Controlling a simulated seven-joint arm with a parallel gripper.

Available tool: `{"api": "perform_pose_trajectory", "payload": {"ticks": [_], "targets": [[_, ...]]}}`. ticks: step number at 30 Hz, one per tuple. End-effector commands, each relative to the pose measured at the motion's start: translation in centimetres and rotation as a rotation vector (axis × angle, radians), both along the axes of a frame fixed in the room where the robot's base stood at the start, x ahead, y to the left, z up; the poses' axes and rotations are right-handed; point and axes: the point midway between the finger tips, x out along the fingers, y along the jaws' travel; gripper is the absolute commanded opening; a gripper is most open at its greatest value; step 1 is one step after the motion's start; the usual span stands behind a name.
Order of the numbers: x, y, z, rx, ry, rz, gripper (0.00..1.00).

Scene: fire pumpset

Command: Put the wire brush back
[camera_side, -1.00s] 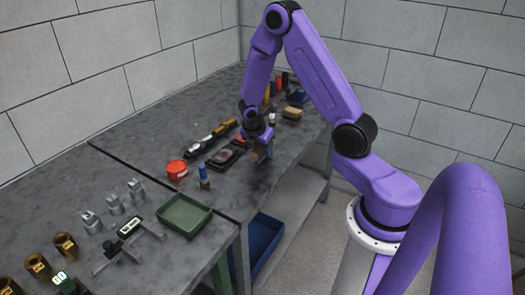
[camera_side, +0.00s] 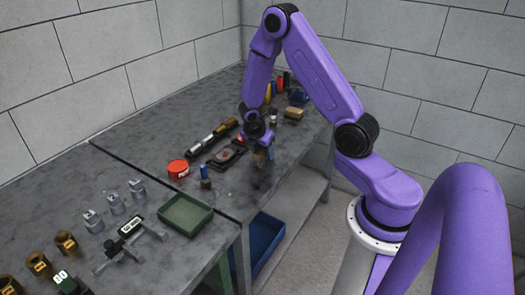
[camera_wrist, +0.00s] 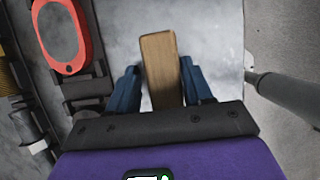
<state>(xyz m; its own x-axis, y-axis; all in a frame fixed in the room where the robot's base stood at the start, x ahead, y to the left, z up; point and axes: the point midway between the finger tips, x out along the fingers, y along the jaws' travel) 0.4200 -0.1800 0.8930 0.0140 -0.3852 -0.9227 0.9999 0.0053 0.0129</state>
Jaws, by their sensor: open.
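A flat wooden piece (camera_wrist: 160,68), which looks like the wire brush's handle, lies between my gripper's two blue fingers in the wrist view. No bristles show. My gripper (camera_wrist: 160,88) is open, with one finger on either side of the wood. The right finger is close to it, and I cannot tell whether it touches. In the side view my gripper (camera_side: 262,155) is low over the bench near its front edge, and the brush is hard to make out there.
A black holder with a red-rimmed grey item (camera_wrist: 62,35) lies left of my gripper. The side view shows a red tin (camera_side: 178,169), a blue-capped bottle (camera_side: 204,175), a green tray (camera_side: 185,214) and a tan block (camera_side: 293,112). A dark rod (camera_wrist: 290,95) is at the right.

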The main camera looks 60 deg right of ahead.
Motion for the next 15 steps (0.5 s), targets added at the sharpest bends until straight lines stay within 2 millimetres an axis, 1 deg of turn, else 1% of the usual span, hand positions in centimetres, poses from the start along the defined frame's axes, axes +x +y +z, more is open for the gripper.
{"api": "perform_pose_trajectory", "payload": {"ticks": [1, 7, 11, 15], "targets": [[-0.9, 0.0, -0.5, 0.004, 0.024, -0.011, 0.64], [-1.0, 0.0, 0.0, 0.004, 0.023, -0.012, 0.64], [-0.7, 0.5, 1.4, 0.002, 0.016, -0.009, 0.64], [-0.6, 1.3, 3.5, 0.003, 0.011, -0.008, 0.64]]}}
